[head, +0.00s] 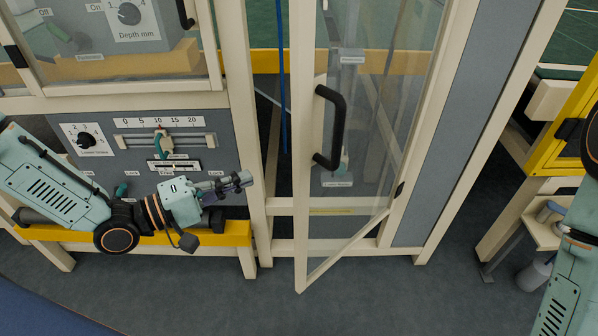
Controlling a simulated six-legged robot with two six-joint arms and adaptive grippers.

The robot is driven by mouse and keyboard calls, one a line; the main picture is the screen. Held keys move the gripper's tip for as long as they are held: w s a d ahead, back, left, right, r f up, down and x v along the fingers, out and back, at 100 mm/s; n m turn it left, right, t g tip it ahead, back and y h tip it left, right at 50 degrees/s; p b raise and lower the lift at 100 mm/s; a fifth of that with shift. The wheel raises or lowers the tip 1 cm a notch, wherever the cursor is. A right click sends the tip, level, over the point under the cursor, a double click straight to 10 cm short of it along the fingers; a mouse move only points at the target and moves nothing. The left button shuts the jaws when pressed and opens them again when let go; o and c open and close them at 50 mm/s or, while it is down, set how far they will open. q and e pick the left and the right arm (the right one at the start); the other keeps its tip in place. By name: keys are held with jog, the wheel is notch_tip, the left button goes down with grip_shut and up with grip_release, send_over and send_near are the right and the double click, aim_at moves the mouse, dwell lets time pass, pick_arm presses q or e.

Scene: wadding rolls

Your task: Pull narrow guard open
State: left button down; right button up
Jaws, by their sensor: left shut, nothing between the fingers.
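The narrow guard (303,215) is a tall clear panel in a cream frame, in the middle of the head view. It stands partly open: its left edge is swung out towards me, with a gap between it and the cream post (257,200), and its right side meets the frame. Its black handle (337,128) is upright on the panel's left side. My left gripper (246,180) is shut and empty, left of the guard, in front of the post and apart from the handle. My right arm shows at the right edge, but its gripper is out of view.
Left of the guard is a grey panel with a slider scale (165,140) and a dial (85,139), above a yellow rail (150,236). A wide clear guard (120,90) is above. A yellow frame (560,130) stands at the right. The floor in front is clear.

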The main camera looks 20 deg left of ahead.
aim_at(300, 175)
pick_arm(q)
jog(key=w+d+b, duration=0.1)
jog(key=d+b, duration=0.1)
jog(key=d, duration=0.1)
jog(key=w+d+b, duration=0.1)
jog(key=w+d, duration=0.1)
jog(key=d, duration=0.2)
jog(key=w+d+b, duration=0.2)
jog(key=d, duration=0.1)
jog(key=shift+d+r+b, duration=0.15)
jog(key=shift+d+b, duration=0.05)
jog(key=shift+b, duration=0.1)
dwell(0.4)
jog(key=shift+s+d, duration=0.15)
dwell(0.4)
